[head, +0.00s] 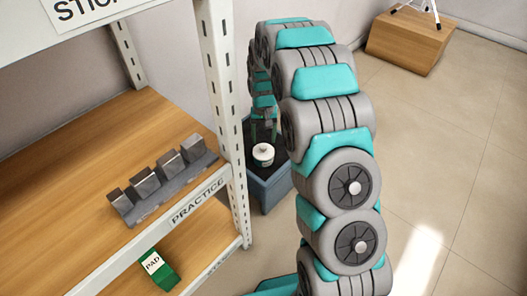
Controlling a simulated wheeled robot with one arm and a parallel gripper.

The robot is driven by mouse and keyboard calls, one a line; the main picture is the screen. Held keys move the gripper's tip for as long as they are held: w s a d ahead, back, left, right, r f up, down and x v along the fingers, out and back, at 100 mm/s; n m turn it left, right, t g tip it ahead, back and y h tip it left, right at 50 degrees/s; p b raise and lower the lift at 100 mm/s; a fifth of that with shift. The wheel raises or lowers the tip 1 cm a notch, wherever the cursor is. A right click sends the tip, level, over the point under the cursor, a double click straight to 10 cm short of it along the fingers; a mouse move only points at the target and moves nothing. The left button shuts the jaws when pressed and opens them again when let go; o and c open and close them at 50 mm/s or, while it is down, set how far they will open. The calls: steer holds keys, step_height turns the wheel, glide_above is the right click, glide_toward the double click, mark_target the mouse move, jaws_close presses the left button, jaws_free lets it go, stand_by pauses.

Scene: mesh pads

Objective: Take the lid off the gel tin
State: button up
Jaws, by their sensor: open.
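The gel tin (263,159) is a small, round, pale tin with a darker band. It stands upright on the dark top of a blue-grey stand (267,188), just right of the shelf post. A white lid (263,149) appears to sit on it, with a small dark spot at its middle. My gripper (264,139) points down just above the tin, its two thin fingers apart and empty. My arm's links hide the right part of the stand. Whether the fingertips touch the lid is too small to tell.
A wooden shelf rack (75,160) fills the left, with its perforated upright post (222,100) close to the stand. A row of grey metal blocks (163,179) and a green pad box (153,268) sit on it. A wooden box (408,42) stands far right. The tiled floor between is clear.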

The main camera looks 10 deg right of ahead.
mark_target(263, 147)
steer(key=f, duration=0.4)
steer(key=shift+w+f, duration=0.15)
steer(key=shift+w, duration=0.05)
jaws_close()
stand_by(0.3)
